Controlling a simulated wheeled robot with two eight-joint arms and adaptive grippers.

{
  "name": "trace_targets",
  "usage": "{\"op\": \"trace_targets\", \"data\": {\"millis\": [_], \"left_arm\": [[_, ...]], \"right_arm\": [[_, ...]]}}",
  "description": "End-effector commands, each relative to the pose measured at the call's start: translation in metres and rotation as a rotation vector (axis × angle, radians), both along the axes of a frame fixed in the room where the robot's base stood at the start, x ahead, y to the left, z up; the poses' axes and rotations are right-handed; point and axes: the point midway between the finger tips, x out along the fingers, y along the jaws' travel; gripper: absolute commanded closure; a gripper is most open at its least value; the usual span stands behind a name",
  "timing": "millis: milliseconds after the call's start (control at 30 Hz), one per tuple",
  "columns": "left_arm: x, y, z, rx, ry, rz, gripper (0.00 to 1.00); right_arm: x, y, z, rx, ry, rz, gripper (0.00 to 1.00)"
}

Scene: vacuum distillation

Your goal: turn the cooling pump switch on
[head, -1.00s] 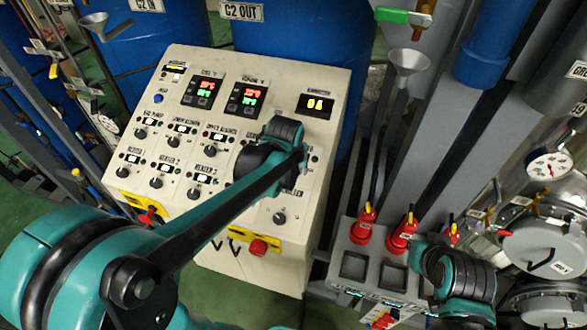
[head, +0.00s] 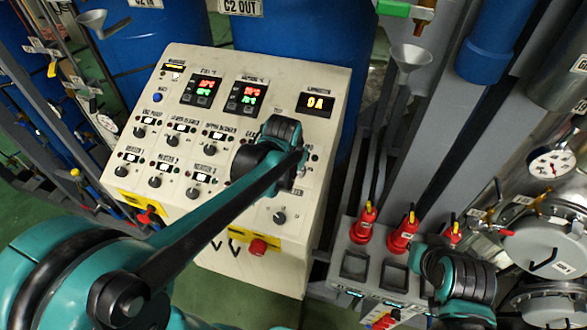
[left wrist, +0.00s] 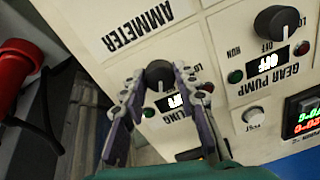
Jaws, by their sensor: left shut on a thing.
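The control panel (head: 190,215) is a cream sloped box in the middle of the head view. In the left wrist view, the cooling pump switch is a black round knob (left wrist: 158,74) above a partly covered label ending in "OLING". My left gripper (left wrist: 160,80) has one finger on each side of this knob and is shut on it. The small display (left wrist: 175,101) by the knob is partly hidden by a finger, so I cannot read it surely. My right gripper is not in view.
The gear pump knob (left wrist: 277,22) is beside the cooling one, its display reading OFF. The ammeter display (head: 316,104) is above my left wrist. A red emergency button (head: 258,246) is low on the panel. Red bottles (head: 402,236) stand in a grey rack at right.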

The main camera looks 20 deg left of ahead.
Motion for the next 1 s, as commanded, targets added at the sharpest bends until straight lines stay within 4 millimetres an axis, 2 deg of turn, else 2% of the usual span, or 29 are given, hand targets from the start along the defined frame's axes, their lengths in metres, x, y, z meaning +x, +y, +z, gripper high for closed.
{"op": "trace_targets", "data": {"millis": [500,1000], "left_arm": [[-0.0004,0.0005,-0.0004,0.162,-0.005,-0.409,0.99],[-0.0005,0.0007,0.0001,0.228,-0.008,-0.576,0.99]], "right_arm": [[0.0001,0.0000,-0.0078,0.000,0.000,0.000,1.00],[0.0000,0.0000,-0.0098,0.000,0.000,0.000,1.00]]}}
